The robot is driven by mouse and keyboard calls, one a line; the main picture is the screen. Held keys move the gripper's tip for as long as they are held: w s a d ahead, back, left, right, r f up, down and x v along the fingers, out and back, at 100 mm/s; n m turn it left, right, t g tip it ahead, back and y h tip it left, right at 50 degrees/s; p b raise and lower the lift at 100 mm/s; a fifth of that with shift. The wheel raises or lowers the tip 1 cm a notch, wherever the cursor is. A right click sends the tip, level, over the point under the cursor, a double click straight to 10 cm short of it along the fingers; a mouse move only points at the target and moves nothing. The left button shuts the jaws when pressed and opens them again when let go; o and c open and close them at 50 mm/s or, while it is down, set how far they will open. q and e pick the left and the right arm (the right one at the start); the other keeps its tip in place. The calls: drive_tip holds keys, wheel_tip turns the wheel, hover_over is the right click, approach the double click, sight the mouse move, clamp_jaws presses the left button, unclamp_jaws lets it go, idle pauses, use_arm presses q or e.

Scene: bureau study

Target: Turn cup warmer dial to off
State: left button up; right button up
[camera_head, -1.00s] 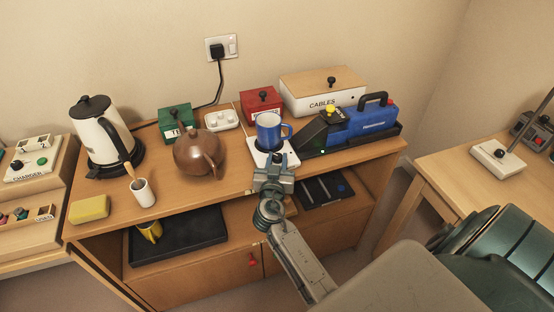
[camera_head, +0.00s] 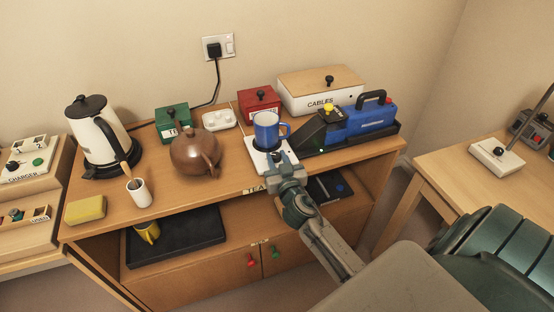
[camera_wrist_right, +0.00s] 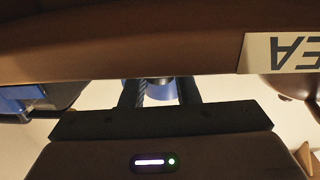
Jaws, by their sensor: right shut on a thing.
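The cup warmer (camera_head: 257,161) is a white plate-like unit near the front edge of the wooden sideboard, with a blue mug (camera_head: 266,131) standing upright on it. My right gripper (camera_head: 281,158) is at the front right of the warmer, shut on the dial. The gripper and wrist hide the dial, so its setting cannot be read. In the right wrist view, the fingers (camera_wrist_right: 160,94) reach past the shelf edge, with a blue shape, likely the mug, between them. My left gripper is not in view.
A brown teapot (camera_head: 195,151) stands left of the warmer. A blue and black machine (camera_head: 352,124) stands close on the right. Red (camera_head: 259,104) and cream CABLES (camera_head: 321,92) boxes are behind. The sideboard's front edge carries a TEA label (camera_head: 256,190).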

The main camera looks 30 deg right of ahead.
drive_tip(key=o, duration=1)
drive_tip(key=shift+c, duration=0.2)
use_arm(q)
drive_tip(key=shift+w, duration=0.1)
use_arm(e)
drive_tip(key=shift+s+a, duration=0.1)
drive_tip(key=shift+s, duration=0.1)
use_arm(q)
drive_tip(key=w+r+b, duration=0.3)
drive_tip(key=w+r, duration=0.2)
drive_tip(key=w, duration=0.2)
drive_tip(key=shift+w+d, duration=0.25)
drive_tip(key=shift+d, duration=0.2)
use_arm(e)
drive_tip(key=v, duration=1)
drive_tip(key=shift+s, duration=0.15)
